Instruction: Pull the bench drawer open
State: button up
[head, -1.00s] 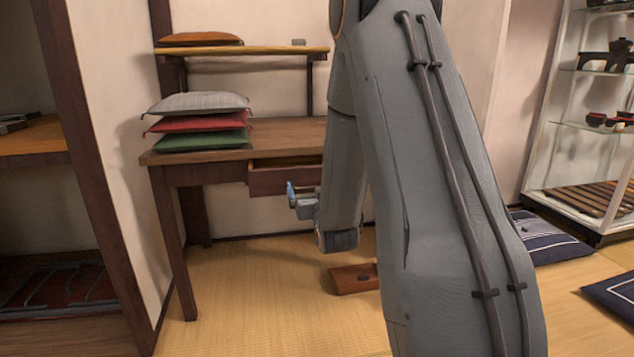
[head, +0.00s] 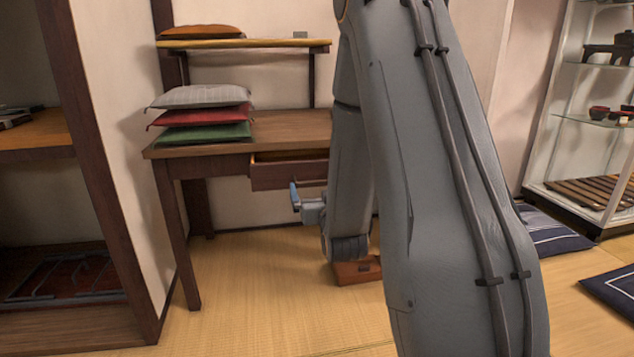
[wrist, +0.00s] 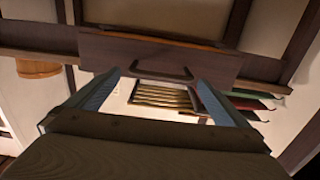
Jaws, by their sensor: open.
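The bench drawer (head: 290,174) is a dark wooden front under the bench top (head: 200,150). It stands partly out, with a strip of its inside showing above the front. In the wrist view the drawer front (wrist: 128,48) spans the top, with a dark bar handle (wrist: 160,74) on it. My gripper (head: 295,198) is just below and in front of the drawer. In the wrist view its two fingers (wrist: 159,80) are spread wide, one either side of the handle, with nothing between them gripped. My arm hides the drawer's right end in the head view.
Grey, red and green cushions (head: 203,116) are stacked on the bench's left. An orange cushion (head: 200,32) lies on the upper shelf. A small wooden box (head: 357,271) sits on the floor near my arm. A glass cabinet (head: 585,120) stands right. The tatami (head: 245,290) before the bench is clear.

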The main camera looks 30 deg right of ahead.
jog(key=shift+v, duration=1.65)
jog(key=shift+a, duration=0.1)
